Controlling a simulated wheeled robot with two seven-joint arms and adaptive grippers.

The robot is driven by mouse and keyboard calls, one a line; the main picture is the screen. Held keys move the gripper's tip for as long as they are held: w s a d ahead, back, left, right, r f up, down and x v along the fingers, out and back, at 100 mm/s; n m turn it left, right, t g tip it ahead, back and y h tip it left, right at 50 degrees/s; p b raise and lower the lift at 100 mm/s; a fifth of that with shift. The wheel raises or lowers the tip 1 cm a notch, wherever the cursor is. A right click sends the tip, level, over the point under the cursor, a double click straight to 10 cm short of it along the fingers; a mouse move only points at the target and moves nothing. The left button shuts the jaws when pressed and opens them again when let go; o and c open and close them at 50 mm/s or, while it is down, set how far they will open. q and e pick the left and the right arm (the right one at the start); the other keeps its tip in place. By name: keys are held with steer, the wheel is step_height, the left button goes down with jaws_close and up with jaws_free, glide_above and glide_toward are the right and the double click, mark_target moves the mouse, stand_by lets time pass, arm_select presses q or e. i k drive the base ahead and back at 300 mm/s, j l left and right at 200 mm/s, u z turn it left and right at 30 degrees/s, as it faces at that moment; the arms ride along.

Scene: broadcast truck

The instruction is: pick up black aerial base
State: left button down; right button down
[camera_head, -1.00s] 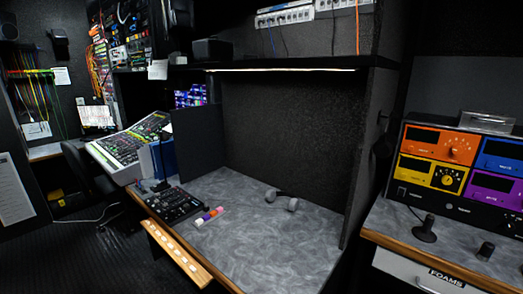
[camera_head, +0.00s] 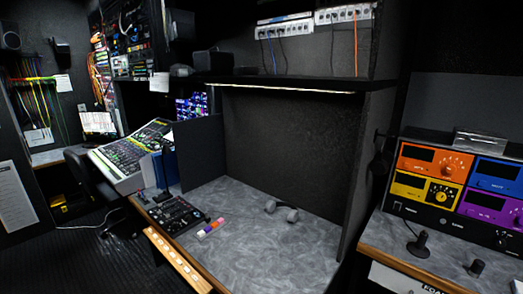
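Two small black objects stand on the grey counter at the right. One is a short upright black stick on a round black foot (camera_head: 418,244). The other is a small dark stub (camera_head: 476,268), nearer the front edge. Either may be the black aerial base; I cannot tell for sure, though the one with the round foot looks like a base. Neither of my grippers is in view, and nothing touches these objects.
A rack with orange, blue, yellow and purple panels (camera_head: 437,161) stands behind them. A wooden-edged grey desk (camera_head: 260,245) holds a black control panel (camera_head: 173,213), coloured markers (camera_head: 211,228) and grey headphones (camera_head: 283,210). A dark partition (camera_head: 352,180) separates desk and counter.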

mark_target(417, 250)
steer(key=z, duration=1.4)
